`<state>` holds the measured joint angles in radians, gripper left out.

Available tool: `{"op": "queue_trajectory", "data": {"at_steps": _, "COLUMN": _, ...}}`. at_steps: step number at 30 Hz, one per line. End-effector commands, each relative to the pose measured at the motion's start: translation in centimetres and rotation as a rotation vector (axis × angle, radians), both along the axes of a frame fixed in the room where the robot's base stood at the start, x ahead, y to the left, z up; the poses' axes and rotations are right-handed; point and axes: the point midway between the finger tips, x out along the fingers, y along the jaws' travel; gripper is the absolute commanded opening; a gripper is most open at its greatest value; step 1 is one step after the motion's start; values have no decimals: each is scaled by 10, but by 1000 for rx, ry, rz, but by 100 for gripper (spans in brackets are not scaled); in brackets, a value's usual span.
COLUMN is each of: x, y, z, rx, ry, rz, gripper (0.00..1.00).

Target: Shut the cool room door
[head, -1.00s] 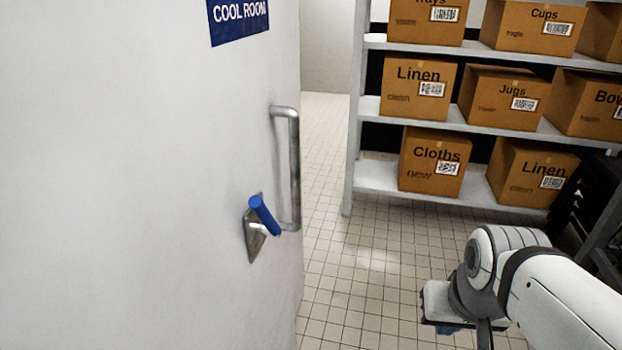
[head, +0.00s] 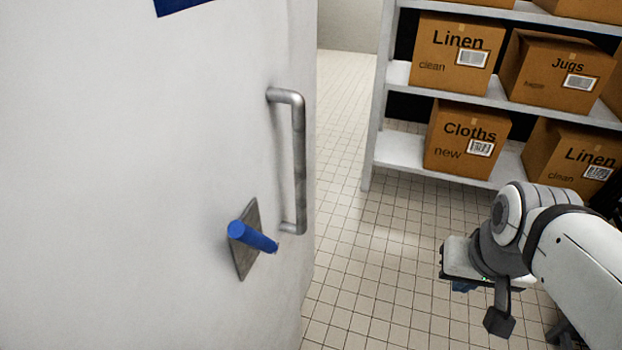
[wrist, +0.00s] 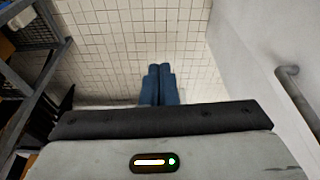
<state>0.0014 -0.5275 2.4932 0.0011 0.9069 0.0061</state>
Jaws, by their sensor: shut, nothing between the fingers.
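The white cool room door (head: 120,190) fills the left of the head view and stands open, with tiled floor showing past its edge. A grey metal pull handle (head: 298,165) and a blue lever (head: 253,237) on a grey plate are on its face. My gripper (head: 463,287) is at the lower right, apart from the door and mostly hidden behind my wrist. In the wrist view my gripper's blue fingers (wrist: 160,85) are together and empty, pointing over the floor. The door (wrist: 265,50) and its pull handle (wrist: 298,92) show at the right there.
A white shelf rack (head: 400,150) with several cardboard boxes, including a Cloths box (head: 467,140), stands at the back right. The tiled floor (head: 370,270) between door and rack is clear. In the wrist view a dark metal rack (wrist: 35,80) stands at the left.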

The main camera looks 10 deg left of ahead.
Motion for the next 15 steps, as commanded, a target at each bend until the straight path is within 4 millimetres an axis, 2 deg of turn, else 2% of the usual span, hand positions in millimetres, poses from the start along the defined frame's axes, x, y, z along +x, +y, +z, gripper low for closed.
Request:
{"op": "queue_trajectory", "data": {"at_steps": 5, "x": 27, "y": 28, "z": 20, "rx": 51, "ry": 63, "rz": -32, "gripper": 0}}
{"op": "queue_trajectory", "data": {"at_steps": 8, "x": 52, "y": 67, "z": 38, "rx": 92, "ry": 140, "rz": -67, "gripper": 0}}
{"op": "queue_trajectory", "data": {"at_steps": 12, "x": 80, "y": 141, "z": 58, "rx": 126, "ry": 272, "rz": -127, "gripper": 0}}
{"op": "queue_trajectory", "data": {"at_steps": 15, "x": 90, "y": 195, "z": 67, "rx": 123, "ry": 360, "rz": -169, "gripper": 0}}
